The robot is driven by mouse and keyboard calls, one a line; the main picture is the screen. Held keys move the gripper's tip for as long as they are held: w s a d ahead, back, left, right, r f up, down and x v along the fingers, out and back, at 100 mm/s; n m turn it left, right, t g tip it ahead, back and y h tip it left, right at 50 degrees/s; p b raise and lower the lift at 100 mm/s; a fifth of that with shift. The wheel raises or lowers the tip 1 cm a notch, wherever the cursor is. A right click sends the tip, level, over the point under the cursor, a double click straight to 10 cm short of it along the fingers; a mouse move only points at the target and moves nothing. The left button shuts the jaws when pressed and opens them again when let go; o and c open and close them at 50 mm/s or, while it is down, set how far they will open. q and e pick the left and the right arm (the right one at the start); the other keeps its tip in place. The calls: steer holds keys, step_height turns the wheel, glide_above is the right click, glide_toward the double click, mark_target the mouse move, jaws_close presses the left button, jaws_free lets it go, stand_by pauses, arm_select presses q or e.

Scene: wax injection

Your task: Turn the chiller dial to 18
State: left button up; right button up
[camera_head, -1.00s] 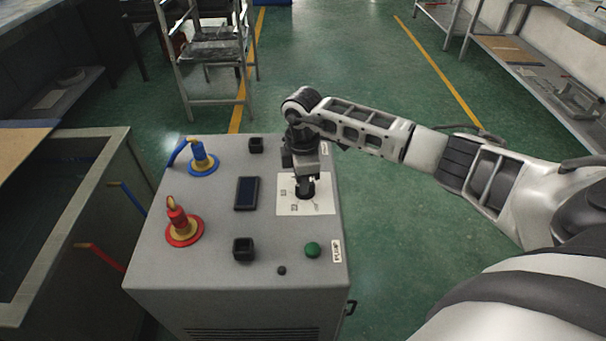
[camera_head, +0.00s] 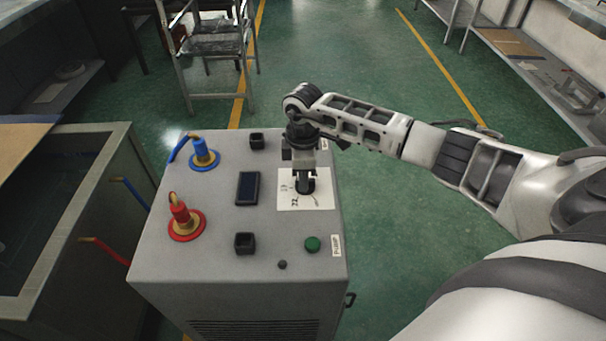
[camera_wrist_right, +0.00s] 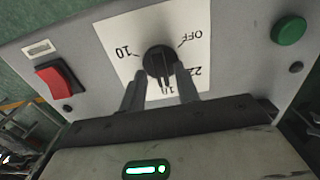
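The chiller dial (camera_wrist_right: 160,62) is a round black knob with a raised bar, on a white plate (camera_wrist_right: 115,45). In the right wrist view the labels read upside down: 10 at left, OFF at upper right, 22 at lower right, and a partly hidden label starting with 1 below the knob. The bar runs roughly up and down the picture; I cannot tell which end is the pointer. My right gripper (camera_wrist_right: 161,80) is open, with one finger on each side of the knob's lower part. In the head view my right gripper (camera_head: 305,184) hides most of the dial. My left gripper is not in view.
A red switch (camera_wrist_right: 62,82) shows in the wrist view. A tank (camera_head: 95,210) stands at left.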

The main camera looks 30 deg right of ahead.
steer(key=shift+r, duration=0.1)
steer(key=shift+r, duration=0.35)
step_height(320, 180, up, 15)
stand_by(0.3)
stand_by(0.4)
